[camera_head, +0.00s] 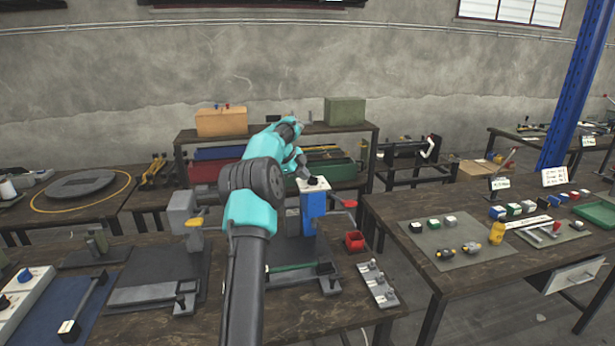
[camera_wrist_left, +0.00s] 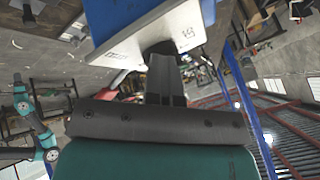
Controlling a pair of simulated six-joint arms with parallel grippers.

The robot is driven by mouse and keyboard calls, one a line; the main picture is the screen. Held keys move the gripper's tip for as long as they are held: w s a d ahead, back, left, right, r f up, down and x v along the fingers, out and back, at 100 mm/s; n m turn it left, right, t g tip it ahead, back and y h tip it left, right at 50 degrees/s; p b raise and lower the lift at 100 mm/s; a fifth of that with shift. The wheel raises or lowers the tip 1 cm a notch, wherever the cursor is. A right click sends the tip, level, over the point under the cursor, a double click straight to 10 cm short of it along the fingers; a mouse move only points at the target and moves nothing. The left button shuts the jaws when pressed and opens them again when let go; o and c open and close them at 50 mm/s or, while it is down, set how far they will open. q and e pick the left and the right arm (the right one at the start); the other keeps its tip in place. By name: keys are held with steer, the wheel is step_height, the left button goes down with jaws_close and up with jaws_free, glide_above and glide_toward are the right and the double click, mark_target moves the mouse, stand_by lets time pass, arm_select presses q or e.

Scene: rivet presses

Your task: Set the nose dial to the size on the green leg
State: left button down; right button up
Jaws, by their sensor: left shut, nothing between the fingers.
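A blue press (camera_head: 313,209) with a white top plate stands on the bench in the middle of the head view. A black dial knob (camera_head: 316,183) sits on that plate. In the left wrist view the white plate (camera_wrist_left: 140,35) shows small printed marks, too small and turned to read surely. My left gripper (camera_head: 304,176) is shut and empty, its fingertips at the knob; the wrist view shows the closed fingers (camera_wrist_left: 165,70) against or just beside the dark knob, and I cannot tell which. A green strip (camera_head: 293,267) lies along the press base. Its size marking is not readable. My right gripper is not in view.
A red cup (camera_head: 354,241) and a grey strip with small parts (camera_head: 377,284) stand right of the press. Another press (camera_head: 183,215) with a yellow knob is to its left. The right bench (camera_head: 450,290) holds mats with several small coloured blocks.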

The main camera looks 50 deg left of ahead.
arm_select(q)
steer(key=shift+a, duration=0.2)
stand_by(0.5)
steer(key=shift+w+d+f, duration=0.1)
steer(key=shift+d, duration=0.15)
steer(key=shift+w+d, duration=0.2)
steer(key=shift+d, duration=0.5)
steer(key=shift+s+d, duration=0.35)
steer(key=shift+s, duration=0.35)
steer(key=s, duration=0.3)
steer(key=v, duration=1)
steer(key=c, duration=1.8)
jaws_free()
